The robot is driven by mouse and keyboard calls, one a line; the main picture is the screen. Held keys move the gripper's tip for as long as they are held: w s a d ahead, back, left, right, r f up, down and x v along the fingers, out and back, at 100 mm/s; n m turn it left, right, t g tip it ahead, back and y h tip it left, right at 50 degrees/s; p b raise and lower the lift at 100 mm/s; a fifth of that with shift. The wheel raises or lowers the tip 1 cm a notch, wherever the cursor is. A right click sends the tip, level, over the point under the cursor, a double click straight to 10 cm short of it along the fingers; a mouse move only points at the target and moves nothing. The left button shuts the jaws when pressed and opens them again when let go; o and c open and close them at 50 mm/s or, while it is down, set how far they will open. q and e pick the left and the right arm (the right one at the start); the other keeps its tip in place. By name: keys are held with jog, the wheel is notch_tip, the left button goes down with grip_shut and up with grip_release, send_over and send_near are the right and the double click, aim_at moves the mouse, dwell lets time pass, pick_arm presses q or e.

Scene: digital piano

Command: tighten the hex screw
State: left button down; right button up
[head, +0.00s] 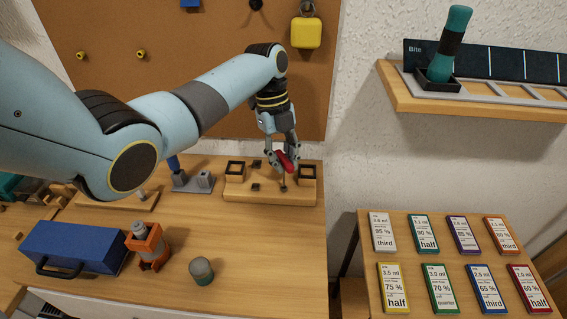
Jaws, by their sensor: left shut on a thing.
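A light wooden block (265,194) stands at the back of the bench, with black square-framed holders at its two ends and small dark parts between them. My left gripper (284,162) is above the right half of this block, pointing down. It is shut on a red-handled tool (288,162), which is tilted between its fingers. A thin shaft (284,180) shows below the red handle and reaches down to the block. I cannot make out the hex screw for certain, nor whether the shaft touches it. My right gripper is not in view.
A blue toolbox (75,246), an orange holder (148,246) and a small jar (201,270) stand at the front of the bench. A grey stand (196,182) is left of the block. Several coloured cards lie on a side table (365,250). The bench's front right is clear.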

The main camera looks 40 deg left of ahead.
pick_arm(q)
jog(key=shift+s+f+m, duration=0.15)
jog(key=shift+f+m, duration=0.05)
jog(key=shift+m, duration=0.2)
jog(key=m+g+b, duration=0.1)
jog(key=m, duration=0.2)
jog(key=shift+f, duration=0.1)
jog(key=shift+m+y, duration=0.3)
jog(key=shift+m, duration=0.8)
